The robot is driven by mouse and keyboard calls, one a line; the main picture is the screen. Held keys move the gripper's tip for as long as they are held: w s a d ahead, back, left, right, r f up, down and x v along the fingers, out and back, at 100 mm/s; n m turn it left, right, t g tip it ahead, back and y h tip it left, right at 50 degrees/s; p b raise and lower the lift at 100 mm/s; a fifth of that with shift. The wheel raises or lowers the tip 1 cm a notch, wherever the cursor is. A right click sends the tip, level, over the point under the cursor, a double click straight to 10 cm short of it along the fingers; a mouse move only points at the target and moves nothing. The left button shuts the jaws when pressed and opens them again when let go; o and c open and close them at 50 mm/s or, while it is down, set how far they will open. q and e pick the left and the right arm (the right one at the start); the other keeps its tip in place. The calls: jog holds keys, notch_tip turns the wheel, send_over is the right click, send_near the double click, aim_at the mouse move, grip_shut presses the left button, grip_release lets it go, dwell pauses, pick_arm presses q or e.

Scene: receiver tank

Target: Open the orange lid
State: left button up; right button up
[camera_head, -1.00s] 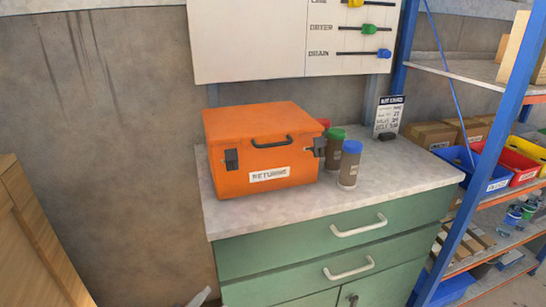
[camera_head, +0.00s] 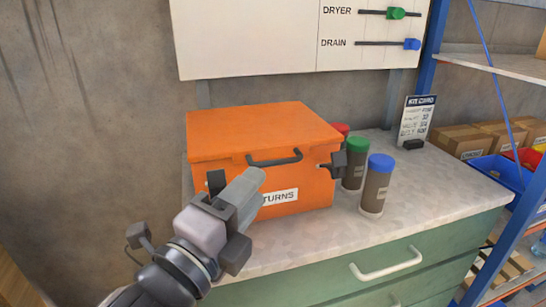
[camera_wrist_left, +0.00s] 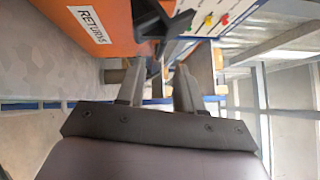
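The orange box (camera_head: 262,185) stands on the counter, and its orange lid (camera_head: 262,130) is down. A black handle (camera_head: 274,159) is on the lid's front edge. A dark latch (camera_head: 216,181) at the front left is partly hidden by my gripper; another (camera_head: 336,164) is at the right. My left gripper (camera_head: 252,184) is in front of the box and covers part of its label. In the left wrist view its fingers (camera_wrist_left: 159,78) are apart with nothing between them. The orange box (camera_wrist_left: 105,18) shows there at the upper left. My right gripper is not in view.
Several jars, with blue (camera_head: 376,185), green (camera_head: 355,163) and red caps, stand right of the box. A kit card (camera_head: 416,120) stands behind them. The counter (camera_head: 440,185) is free at the right. A slider panel (camera_head: 270,40) hangs above, and blue-framed shelving (camera_head: 433,60) is at the right.

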pick_arm(q)
jog(key=x, duration=0.6)
jog(key=shift+w+d, duration=0.2)
jog(key=shift+r, duration=0.1)
grip_shut()
